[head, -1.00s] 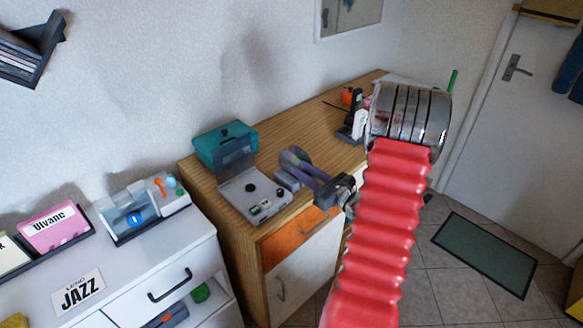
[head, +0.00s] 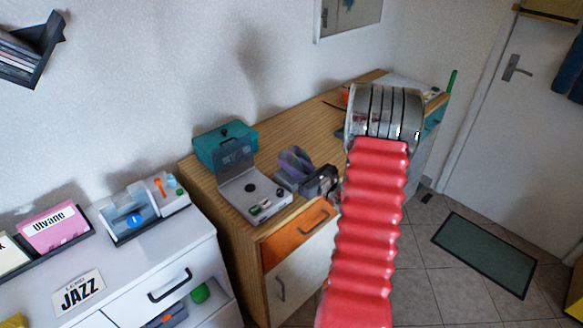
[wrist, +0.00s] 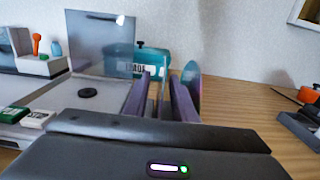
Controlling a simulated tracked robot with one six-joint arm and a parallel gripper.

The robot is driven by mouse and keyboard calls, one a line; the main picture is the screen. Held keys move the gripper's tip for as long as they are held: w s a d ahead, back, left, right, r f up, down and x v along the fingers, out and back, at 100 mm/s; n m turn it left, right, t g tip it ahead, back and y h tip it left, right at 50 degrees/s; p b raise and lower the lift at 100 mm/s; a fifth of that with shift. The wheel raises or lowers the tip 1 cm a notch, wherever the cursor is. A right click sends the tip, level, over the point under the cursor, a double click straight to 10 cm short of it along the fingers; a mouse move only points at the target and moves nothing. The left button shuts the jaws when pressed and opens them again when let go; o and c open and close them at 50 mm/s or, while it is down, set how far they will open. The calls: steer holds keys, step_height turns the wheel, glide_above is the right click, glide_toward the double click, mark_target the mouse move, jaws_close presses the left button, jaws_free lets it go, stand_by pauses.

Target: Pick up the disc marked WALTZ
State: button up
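No WALTZ marking is legible in either view. A shiny disc (wrist: 193,82) stands on edge in the wrist view, close to the right purple finger. A thin grey upright shape shows between the fingers; I cannot tell whether it is a disc. In the head view a purplish disc or finger shape (head: 291,160) stands by a grey holder on the wooden cabinet, just right of the disc player. My gripper (wrist: 163,82) has its two purple fingers apart, reaching to this spot. In the head view it is partly hidden by my red arm.
The grey disc player (head: 255,192) has its lid raised, left of the gripper. A teal box (head: 225,143) stands behind it on the wooden cabinet (head: 275,118). A white cabinet with a JAZZ label (head: 79,293) is at left. The wooden top beyond is mostly clear.

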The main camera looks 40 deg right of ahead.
steer(key=shift+c, duration=0.3)
jaws_close()
stand_by(0.5)
